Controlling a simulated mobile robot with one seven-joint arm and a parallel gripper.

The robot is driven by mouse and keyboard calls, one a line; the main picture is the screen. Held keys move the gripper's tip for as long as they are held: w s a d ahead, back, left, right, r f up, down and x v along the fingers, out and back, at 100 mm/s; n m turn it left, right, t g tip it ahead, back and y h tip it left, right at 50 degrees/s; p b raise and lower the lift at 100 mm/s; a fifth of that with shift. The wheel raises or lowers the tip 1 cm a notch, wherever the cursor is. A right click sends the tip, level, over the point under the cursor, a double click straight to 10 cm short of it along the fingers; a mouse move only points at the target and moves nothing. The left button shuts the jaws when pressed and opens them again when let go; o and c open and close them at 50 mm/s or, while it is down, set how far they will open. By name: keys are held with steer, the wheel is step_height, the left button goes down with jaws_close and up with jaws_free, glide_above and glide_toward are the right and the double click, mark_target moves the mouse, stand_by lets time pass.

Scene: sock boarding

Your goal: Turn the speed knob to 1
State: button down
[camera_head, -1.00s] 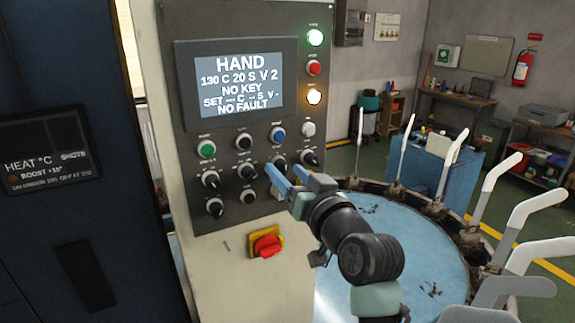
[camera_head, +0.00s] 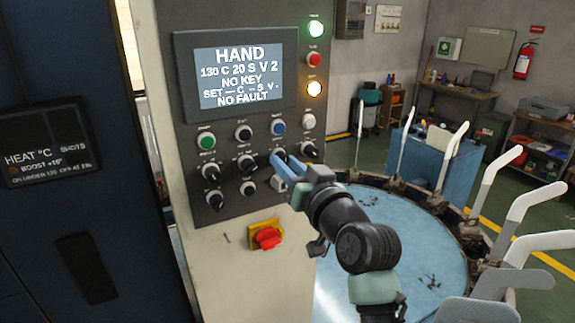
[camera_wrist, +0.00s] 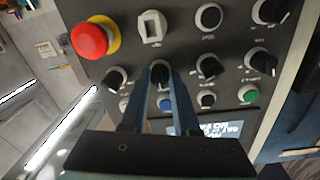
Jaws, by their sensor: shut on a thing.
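The grey control panel (camera_head: 235,120) faces me, and its screen (camera_head: 239,77) reads HAND, 130 C 20 S V 2, NO KEY, NO FAULT. A row of black knobs runs below the buttons. My gripper (camera_head: 280,158) is at the third knob from the left of that row, and its fingers mostly hide this knob in the head view.
Neighbouring knobs (camera_head: 309,150) (camera_head: 246,163) flank the held one closely. A red switch on a yellow plate (camera_head: 267,238) is below. A round blue table (camera_head: 385,235) with upright white forms (camera_head: 492,178) stands at right. A dark cabinet (camera_head: 60,230) stands at left.

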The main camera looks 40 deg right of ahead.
steer(key=shift+f+n+b, duration=0.15)
steer(key=shift+n+b, duration=0.15)
steer(key=shift+b, duration=0.35)
steer(key=n+b, duration=0.8)
steer(key=b, duration=0.4)
steer(key=shift+n, duration=0.4)
steer(key=c, duration=0.6)
jaws_free()
steer(key=shift+c, duration=0.2)
steer(key=shift+s, duration=0.1)
